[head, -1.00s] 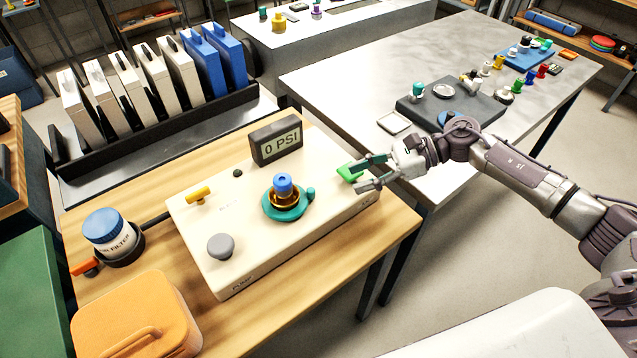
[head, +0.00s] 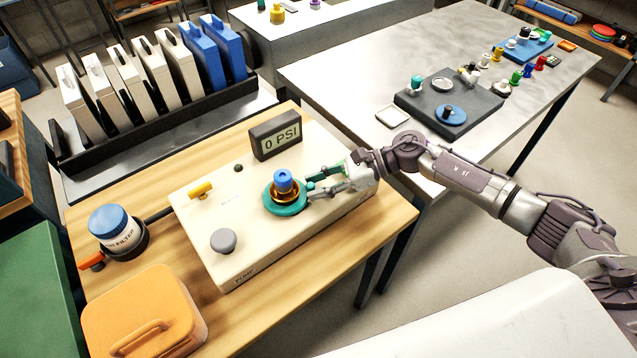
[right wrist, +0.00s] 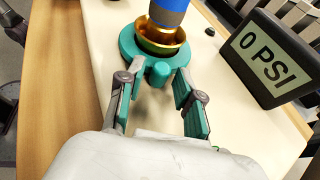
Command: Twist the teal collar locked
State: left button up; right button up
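The teal collar (head: 285,208) lies around a brass fitting (head: 284,192) on top of the cream pump box (head: 235,262). A blue cap or plug (head: 283,179) stands upright in the brass fitting. In the right wrist view the collar (right wrist: 128,45) has a round teal knob (right wrist: 158,72) on its near side. My right gripper (head: 308,189) is at the collar's right side. In the right wrist view its two teal-padded fingers (right wrist: 158,97) are apart, one on each side of the knob, with a gap visible. My left gripper is not in view.
The gauge (head: 276,136) behind the collar reads 0 PSI. A yellow lever (head: 201,190) and a grey knob (head: 223,240) are on the pump box. A filter jar (head: 112,229) and an orange case (head: 145,315) stand at left. A grey table (head: 345,75) is behind.

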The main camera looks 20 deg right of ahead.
aim_at(299, 209)
grip_shut()
jog(key=shift+s+r+m+t+p, duration=0.15)
jog(key=shift+s+m+t+p, duration=0.4)
jog(key=shift+p, duration=0.2)
jog(key=s+m+t+h+p, duration=0.1)
jog(key=p, duration=0.2)
jog(key=s+a+m+t+h+p, duration=0.1)
jog(key=m+t+p, duration=0.1)
jog(key=p, duration=0.1)
jog(key=s+r+m+t+h+p, duration=0.1)
jog(key=m+t+p, duration=0.1)
jog(key=p, duration=0.1)
jog(key=shift+a, duration=0.2)
jog(key=m+t+h+p, duration=0.1)
jog(key=p, duration=0.1)
jog(key=s+a+m+t+h+p, duration=0.1)
jog(key=m+p, duration=0.1)
jog(key=p, duration=0.1)
jog(key=a+m+t+h+p, duration=0.1)
jog(key=h+p, duration=0.1)
jog(key=shift+s+f+p, duration=0.3)
jog(key=shift+s+p, duration=0.05)
jog(key=shift+s, duration=0.05)
jog(key=shift+s+a+f+m+t+h+p, duration=0.2)
jog(key=shift+a+m+t+h+p, duration=0.35)
jog(key=shift+m+h, duration=0.3)
jog(key=shift+s+a+f+m+t+h+p, duration=0.1)
jog(key=shift+s+a+m+t+h+p, duration=0.15)
jog(key=shift+m+h+p, duration=0.45)
jog(key=shift+w, duration=0.1)
